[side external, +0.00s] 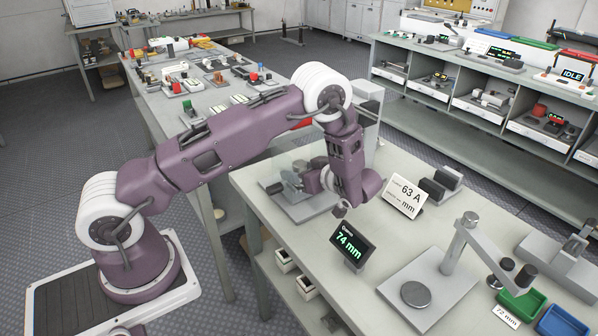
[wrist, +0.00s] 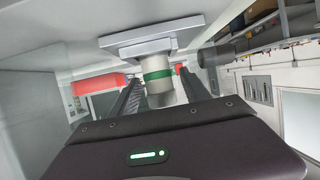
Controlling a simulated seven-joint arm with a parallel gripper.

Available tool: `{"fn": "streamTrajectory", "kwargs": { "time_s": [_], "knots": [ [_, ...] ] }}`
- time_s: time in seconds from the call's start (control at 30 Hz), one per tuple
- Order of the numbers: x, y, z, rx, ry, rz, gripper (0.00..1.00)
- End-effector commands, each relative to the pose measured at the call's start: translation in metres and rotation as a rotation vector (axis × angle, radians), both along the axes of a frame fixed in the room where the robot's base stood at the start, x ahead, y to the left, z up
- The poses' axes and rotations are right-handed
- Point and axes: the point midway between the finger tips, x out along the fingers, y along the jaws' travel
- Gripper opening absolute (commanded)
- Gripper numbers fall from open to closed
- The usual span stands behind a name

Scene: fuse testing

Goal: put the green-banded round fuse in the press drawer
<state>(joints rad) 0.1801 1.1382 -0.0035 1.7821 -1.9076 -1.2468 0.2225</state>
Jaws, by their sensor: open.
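The green-banded round fuse (wrist: 158,76) shows in the wrist view as a pale cylinder with a green ring, against a grey plate (wrist: 152,42). It lies between the two dark fingers of my gripper (wrist: 166,88). The gripper is open, with a finger on each side of the fuse; I cannot tell whether either touches it. In the side external view my wrist is low over the near workbench (side external: 405,235), beside a grey fixture (side external: 297,207); the fuse cannot be made out there. I cannot tell which part is the press drawer.
A 74 mm display (side external: 350,246) and a 63 A card (side external: 404,196) stand close to my wrist. A grey lever stand (side external: 456,240), green tray (side external: 521,308) and blue tray (side external: 562,322) are at right. Small white bins (side external: 285,261) sit below the bench edge.

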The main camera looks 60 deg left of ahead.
Motion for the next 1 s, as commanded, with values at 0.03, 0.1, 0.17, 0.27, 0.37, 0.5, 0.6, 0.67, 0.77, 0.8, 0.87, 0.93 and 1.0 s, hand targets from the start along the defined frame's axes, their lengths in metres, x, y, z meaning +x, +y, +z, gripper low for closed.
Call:
{"fn": "streamTrajectory", "kwargs": {
  "time_s": [0.03, 0.1, 0.17, 0.27, 0.37, 0.5, 0.6, 0.67, 0.77, 0.8, 0.87, 0.93, 1.0],
  "knots": [
    [0.001, -0.004, 0.003, 0.000, -0.002, -0.001, 0.55],
    [0.003, -0.018, 0.008, -0.001, -0.004, -0.004, 0.55],
    [0.004, -0.033, 0.015, -0.002, -0.003, -0.005, 0.55],
    [0.005, -0.060, 0.026, -0.002, -0.003, -0.003, 0.55],
    [0.007, -0.083, 0.035, -0.002, -0.003, -0.002, 0.55],
    [0.008, -0.104, 0.044, -0.001, -0.001, -0.001, 0.55],
    [0.009, -0.110, 0.047, -0.001, 0.000, 0.000, 0.55],
    [0.009, -0.111, 0.047, -0.001, 0.000, 0.000, 0.55],
    [0.025, -0.111, 0.058, -0.037, -0.054, -0.048, 0.55],
    [0.043, -0.112, 0.072, -0.079, -0.115, -0.107, 0.55],
    [0.080, -0.117, 0.106, -0.168, -0.239, -0.249, 0.55],
    [0.121, -0.136, 0.165, -0.288, -0.389, -0.480, 0.55],
    [0.139, -0.167, 0.232, -0.396, -0.492, -0.741, 0.55]
  ]
}}
